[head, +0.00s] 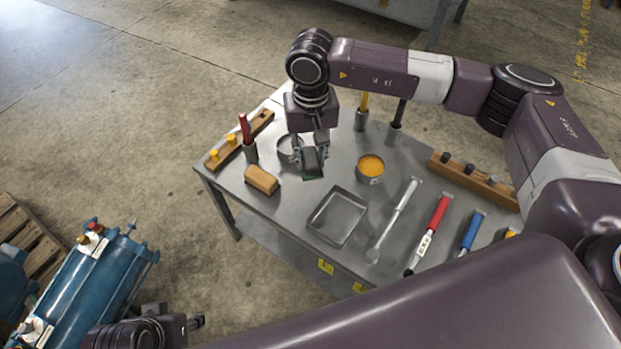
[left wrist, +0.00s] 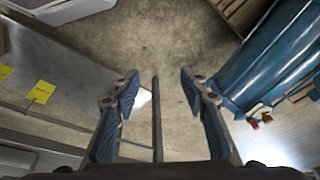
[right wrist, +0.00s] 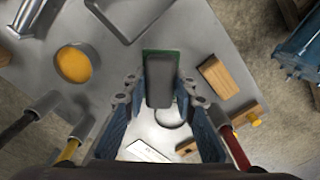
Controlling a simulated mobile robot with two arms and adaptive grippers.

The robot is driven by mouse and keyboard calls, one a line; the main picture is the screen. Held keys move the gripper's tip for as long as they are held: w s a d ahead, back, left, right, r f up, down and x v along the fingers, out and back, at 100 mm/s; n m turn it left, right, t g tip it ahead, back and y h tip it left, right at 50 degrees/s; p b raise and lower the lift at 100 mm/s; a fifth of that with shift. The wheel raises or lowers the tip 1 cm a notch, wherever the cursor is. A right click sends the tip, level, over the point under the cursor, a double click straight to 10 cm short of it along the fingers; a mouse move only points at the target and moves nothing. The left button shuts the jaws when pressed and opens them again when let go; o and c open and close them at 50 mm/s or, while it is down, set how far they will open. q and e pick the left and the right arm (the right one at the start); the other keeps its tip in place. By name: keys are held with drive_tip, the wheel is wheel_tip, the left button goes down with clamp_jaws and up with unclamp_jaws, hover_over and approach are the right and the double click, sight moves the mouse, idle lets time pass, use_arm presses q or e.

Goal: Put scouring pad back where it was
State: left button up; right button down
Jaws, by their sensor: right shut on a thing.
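The scouring pad (right wrist: 160,82) is a dark grey block between the fingers of my right gripper (right wrist: 160,82) in the right wrist view. In the head view, the pad (head: 314,160) shows at the fingertips of my right gripper (head: 312,158), over the back middle of the metal table (head: 270,205). A green edge (right wrist: 181,98) shows around and below it; whether this belongs to the pad or lies on the table I cannot tell. My left gripper (left wrist: 158,95) is open and empty, beside the table and above the floor.
An empty metal tray (head: 338,218), a tin of orange contents (head: 370,167), a wooden block (head: 262,180) and a round tin (head: 288,147) stand close by. Handled tools (head: 435,222) lie to the right. Upright tools in cups (head: 361,118) stand behind. Blue cylinders (head: 90,285) are at lower left.

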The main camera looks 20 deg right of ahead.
sight(310, 167)
wheel_tip(310, 167, down, 4)
drive_tip(key=shift+r, duration=0.15)
use_arm(q)
drive_tip(key=shift+s+r+b, duration=0.25)
drive_tip(key=shift+r+b, duration=0.2)
use_arm(e)
drive_tip(key=shift+f, duration=2.2)
drive_tip(key=shift+f, duration=0.2)
drive_tip(key=c, duration=1.6)
unclamp_jaws()
drive_tip(key=shift+r, duration=0.1)
use_arm(q)
drive_tip(key=shift+f, duration=0.15)
